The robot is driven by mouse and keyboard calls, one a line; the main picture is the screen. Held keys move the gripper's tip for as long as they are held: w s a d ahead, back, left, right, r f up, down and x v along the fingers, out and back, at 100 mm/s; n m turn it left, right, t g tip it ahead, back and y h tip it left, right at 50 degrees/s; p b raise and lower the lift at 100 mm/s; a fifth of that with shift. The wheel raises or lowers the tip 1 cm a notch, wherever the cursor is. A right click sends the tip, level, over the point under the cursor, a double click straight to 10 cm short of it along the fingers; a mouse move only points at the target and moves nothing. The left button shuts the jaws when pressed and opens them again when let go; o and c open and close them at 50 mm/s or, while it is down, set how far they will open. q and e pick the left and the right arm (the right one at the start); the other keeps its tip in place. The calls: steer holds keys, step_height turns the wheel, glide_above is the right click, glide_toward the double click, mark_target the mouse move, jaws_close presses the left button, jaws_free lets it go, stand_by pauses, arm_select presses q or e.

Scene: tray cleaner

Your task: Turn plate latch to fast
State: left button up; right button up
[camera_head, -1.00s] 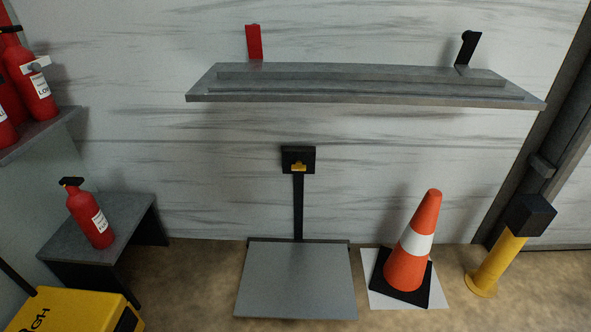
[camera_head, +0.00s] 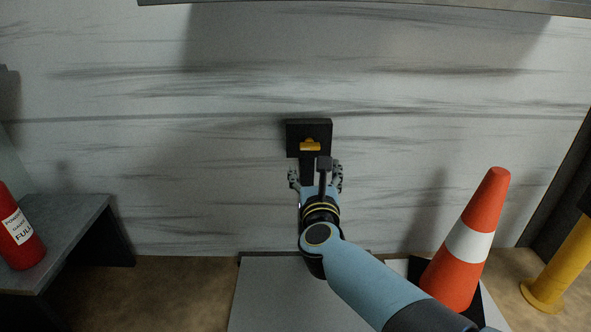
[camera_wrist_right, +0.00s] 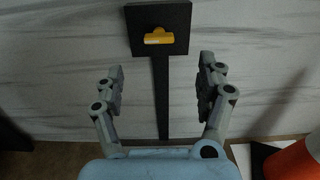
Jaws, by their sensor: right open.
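The plate latch is a yellow handle (camera_head: 310,145) on a black box (camera_head: 293,132) fixed to a black upright post against the wall. The handle lies roughly level. In the right wrist view the yellow handle (camera_wrist_right: 158,37) and the black box (camera_wrist_right: 183,15) show at the top, beyond the fingers. My right gripper (camera_head: 315,172) is open and empty, just below and in front of the box, apart from the handle. Its spread fingers also show in the right wrist view (camera_wrist_right: 161,80), one on each side of the post. My left gripper is not in view.
A grey plate (camera_head: 265,295) lies on the floor below the post. An orange cone (camera_head: 455,270) and a yellow bollard (camera_head: 557,265) stand to the right. A red extinguisher (camera_head: 17,235) is on a low grey bench (camera_head: 80,225) at left. A shelf edge (camera_head: 400,8) runs overhead.

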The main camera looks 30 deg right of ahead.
mark_target(310, 148)
steer(key=b+x, duration=0.2)
steer(key=x, duration=0.8)
steer(key=shift+a+f, duration=0.1)
steer(key=shift+f, duration=0.05)
steer(key=shift+w+d, duration=0.25)
steer(key=shift+w, duration=0.25)
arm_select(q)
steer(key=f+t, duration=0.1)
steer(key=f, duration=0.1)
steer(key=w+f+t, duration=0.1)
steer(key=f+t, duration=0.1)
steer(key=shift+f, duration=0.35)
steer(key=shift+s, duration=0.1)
arm_select(e)
steer(key=c, duration=1.2)
